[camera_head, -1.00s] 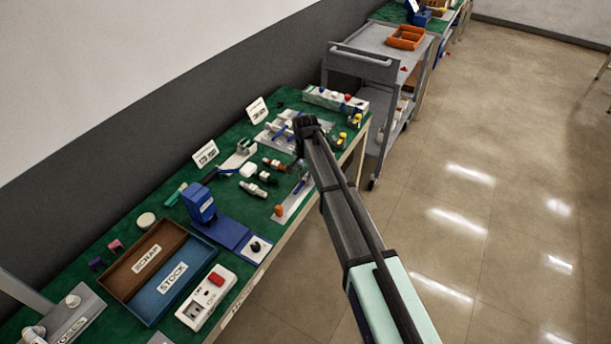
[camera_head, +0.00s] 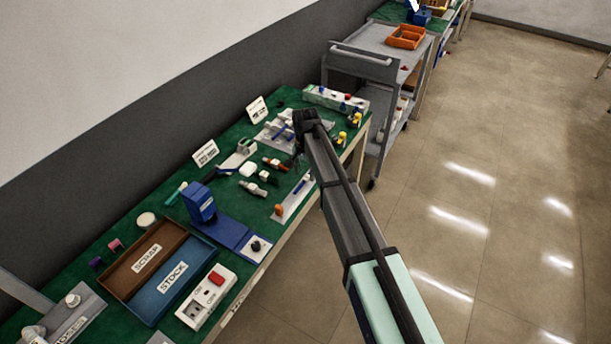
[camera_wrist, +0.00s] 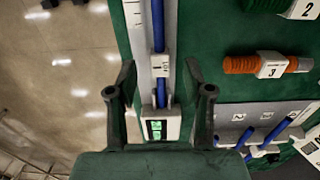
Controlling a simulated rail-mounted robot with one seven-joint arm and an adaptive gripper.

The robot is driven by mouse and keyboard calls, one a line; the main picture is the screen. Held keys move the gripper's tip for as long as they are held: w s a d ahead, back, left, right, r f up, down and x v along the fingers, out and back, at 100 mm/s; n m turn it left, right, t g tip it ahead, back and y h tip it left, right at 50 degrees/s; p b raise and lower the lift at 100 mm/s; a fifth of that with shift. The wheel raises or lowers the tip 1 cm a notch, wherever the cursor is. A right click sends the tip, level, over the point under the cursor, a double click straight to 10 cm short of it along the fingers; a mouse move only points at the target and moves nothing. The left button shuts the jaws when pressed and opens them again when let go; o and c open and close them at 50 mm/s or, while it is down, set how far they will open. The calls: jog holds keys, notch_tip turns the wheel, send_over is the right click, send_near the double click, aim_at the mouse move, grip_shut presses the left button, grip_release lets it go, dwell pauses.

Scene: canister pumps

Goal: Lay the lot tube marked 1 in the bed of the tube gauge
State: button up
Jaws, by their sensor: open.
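The lot tube marked 1 is a thin blue rod with a white label band (camera_wrist: 160,64). In the wrist view it lies lengthwise along the pale tube gauge (camera_wrist: 139,22), whose green-lit display (camera_wrist: 157,130) is at the lower end. My gripper (camera_wrist: 160,72) is open, one finger on each side of the tube and gauge, with visible gaps on both sides. I cannot tell its exact height above them. In the head view the gauge (camera_head: 290,207) sits at the bench's front edge, the blue tube (camera_head: 301,186) on it, its far end hidden by my arm.
A grey rack (camera_wrist: 232,110) with other blue tubes lies to the right in the wrist view. An orange fitting tagged 3 (camera_wrist: 241,65) and another tagged 2 are nearby. A blue stand (camera_head: 201,203) and brown scrap tray (camera_head: 118,284) stand along the bench.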

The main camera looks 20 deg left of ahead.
notch_tip(320, 180, up, 10)
jog(key=shift+f, duration=0.15)
dwell(0.4)
jog(key=s+d+f+g, duration=0.1)
jog(key=s+d+f, duration=0.5)
jog(key=d+f, duration=0.4)
jog(key=s+d+f+n+g+h, duration=0.1)
jog(key=s+d+f, duration=0.4)
jog(key=d+f, duration=0.45)
jog(key=s+d+f+g, duration=0.1)
jog(key=s+d+f, duration=0.5)
jog(key=d+f, duration=0.4)
jog(key=s+d+f+g, duration=0.1)
jog(key=s+d+f, duration=0.2)
jog(key=s, duration=0.8)
jog(key=s+d+f+g, duration=0.1)
jog(key=s+d+f, duration=0.3)
jog(key=s+d, duration=0.3)
jog(key=s+d+f+n+g+y, duration=0.1)
jog(key=s+d+f, duration=0.2)
jog(key=s, duration=1.2)
jog(key=shift+s+d+f+g, duration=0.3)
jog(key=shift+d+f+g, duration=0.1)
jog(key=shift+d, duration=0.65)
